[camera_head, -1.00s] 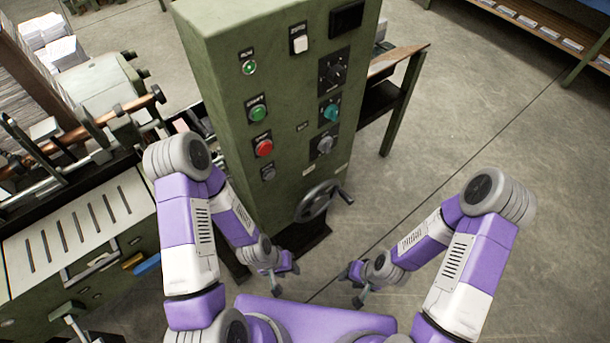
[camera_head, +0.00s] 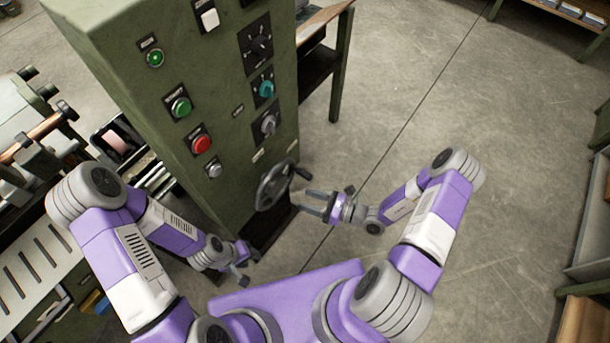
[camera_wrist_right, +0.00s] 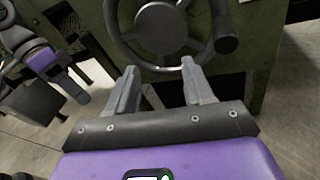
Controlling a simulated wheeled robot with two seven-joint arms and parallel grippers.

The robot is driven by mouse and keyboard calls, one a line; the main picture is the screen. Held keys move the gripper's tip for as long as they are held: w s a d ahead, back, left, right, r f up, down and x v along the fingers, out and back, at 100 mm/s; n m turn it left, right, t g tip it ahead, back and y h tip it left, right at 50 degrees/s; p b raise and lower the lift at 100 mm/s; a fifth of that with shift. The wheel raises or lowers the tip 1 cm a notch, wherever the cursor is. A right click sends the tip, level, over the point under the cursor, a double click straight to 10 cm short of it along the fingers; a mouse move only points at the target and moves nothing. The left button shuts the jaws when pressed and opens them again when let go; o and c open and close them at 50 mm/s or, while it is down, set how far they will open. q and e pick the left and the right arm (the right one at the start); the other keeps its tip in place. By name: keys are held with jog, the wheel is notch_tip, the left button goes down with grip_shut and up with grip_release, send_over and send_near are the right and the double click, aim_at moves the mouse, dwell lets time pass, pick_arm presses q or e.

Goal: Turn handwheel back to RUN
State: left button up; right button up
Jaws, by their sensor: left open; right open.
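The grey handwheel (camera_head: 272,186) is on the lower front of the green control cabinet (camera_head: 205,110), with a dark crank knob (camera_head: 302,173) on its right side. In the right wrist view the wheel (camera_wrist_right: 124,41) is just ahead of the fingers, and its knob (camera_wrist_right: 226,42) is at upper right. My right gripper (camera_head: 308,203) is open and empty, pointing at the wheel from the right; its two fingers (camera_wrist_right: 160,85) show apart below the hub, and contact cannot be told. My left gripper (camera_head: 245,266) is low at the cabinet's left front, away from the wheel.
The cabinet front carries a green button (camera_head: 180,106), a red button (camera_head: 200,144), a teal knob (camera_head: 266,89) and other dials. A machine with rollers (camera_head: 35,140) stands at left. Floor at right is open.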

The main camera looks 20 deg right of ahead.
aim_at(305, 174)
jog(key=w+d+m+t+h, duration=0.3)
jog(key=w+d+m+t, duration=0.1)
jog(key=d, duration=0.1)
jog(key=b+x, duration=0.2)
jog(key=x, duration=0.5)
jog(key=shift+r, duration=0.1)
grip_shut()
